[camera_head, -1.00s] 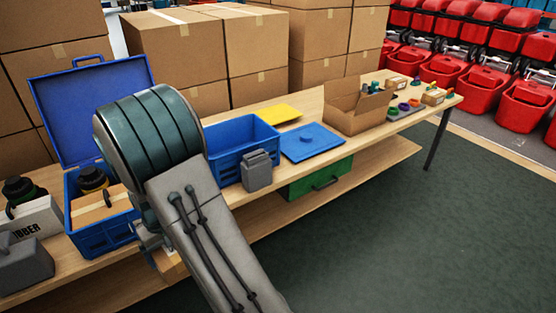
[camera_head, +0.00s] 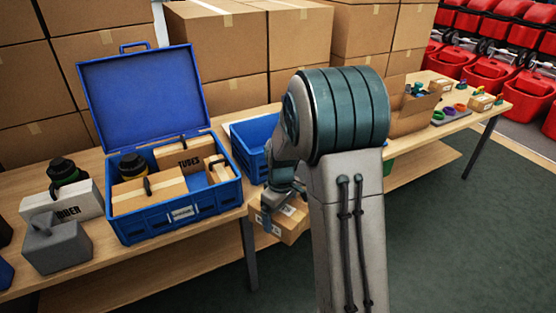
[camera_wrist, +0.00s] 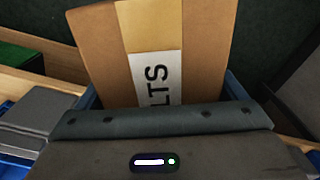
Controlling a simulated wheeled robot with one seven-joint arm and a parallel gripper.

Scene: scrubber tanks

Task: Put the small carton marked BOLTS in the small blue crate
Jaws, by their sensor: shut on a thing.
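My gripper (camera_head: 270,205) is shut on a small brown carton (camera_head: 288,222), held in front of the table's front edge. In the wrist view the carton (camera_wrist: 200,45) has a tan tape strip and a white label reading "LTS"; the rest of the word is hidden. An open blue crate without a raised lid (camera_head: 246,150) stands on the table behind my arm, which hides much of it. The held carton is outside it, nearer the front. A larger blue crate with a raised lid (camera_head: 185,214) stands to the left.
The larger crate holds a carton marked TUBES (camera_head: 184,156), other cartons and a dark-capped yellow container (camera_head: 132,166). A grey jug (camera_head: 57,245) and a white box (camera_head: 85,200) stand left of it. An open cardboard box (camera_head: 412,108) is at right. Stacked cartons back the table.

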